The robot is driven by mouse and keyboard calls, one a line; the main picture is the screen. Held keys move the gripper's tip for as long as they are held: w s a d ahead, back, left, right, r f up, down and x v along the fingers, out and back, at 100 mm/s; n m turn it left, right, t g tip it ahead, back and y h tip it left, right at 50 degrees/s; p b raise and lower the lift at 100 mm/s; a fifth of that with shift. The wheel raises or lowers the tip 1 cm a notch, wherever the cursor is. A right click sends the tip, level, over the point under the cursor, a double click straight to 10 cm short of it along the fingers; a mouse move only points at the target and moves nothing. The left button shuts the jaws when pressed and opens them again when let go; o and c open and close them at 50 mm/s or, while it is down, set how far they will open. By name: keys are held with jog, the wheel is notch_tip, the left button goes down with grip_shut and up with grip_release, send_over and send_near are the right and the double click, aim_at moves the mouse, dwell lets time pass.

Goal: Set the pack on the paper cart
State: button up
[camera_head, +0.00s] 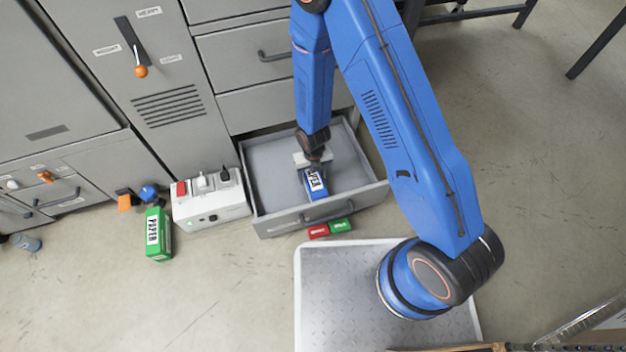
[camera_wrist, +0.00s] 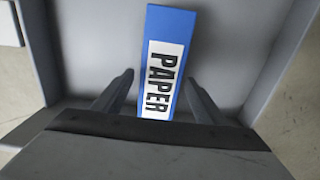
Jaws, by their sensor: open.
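A blue pack (camera_head: 316,184) with a white label reading PAPER lies inside the open grey drawer (camera_head: 270,222). My gripper (camera_head: 314,164) is down in the drawer at the pack's upper end. In the wrist view the blue pack (camera_wrist: 165,60) extends between the two fingers of my gripper (camera_wrist: 160,92), with gaps on both sides. The jaws are open and hold nothing. A green pack (camera_head: 158,234), also labelled PAPER, is on the floor left of the drawer. I cannot make out the paper cart for certain.
A white box (camera_head: 212,207) with switches stands left of the drawer. Grey cabinets (camera_head: 170,75) stand behind. A metal-rimmed edge (camera_head: 590,318) shows at bottom right.

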jog(key=shift+r, duration=3.85)
jog(key=d+r+m+t, duration=0.1)
jog(key=d+r+m, duration=0.4)
jog(key=r, duration=0.5)
jog(key=d+r+m, duration=0.4)
jog(key=r+m, duration=0.3)
jog(key=r, duration=0.2)
jog(key=d+r+m+t, duration=0.1)
jog(key=d+r+m, duration=0.4)
jog(key=r, duration=0.5)
jog(key=s+d+r+m+t, duration=0.1)
jog(key=s+d+r+m, duration=0.5)
jog(key=s+r+m, duration=0.3)
jog(key=s+d+r+m+t, duration=0.1)
jog(key=s+d+r+m, duration=0.5)
jog(key=s+m, duration=0.5)
jog(key=shift+d+r+m+t, duration=0.4)
jog(key=shift+r+m, duration=0.7)
jog(key=shift+r, duration=0.25)
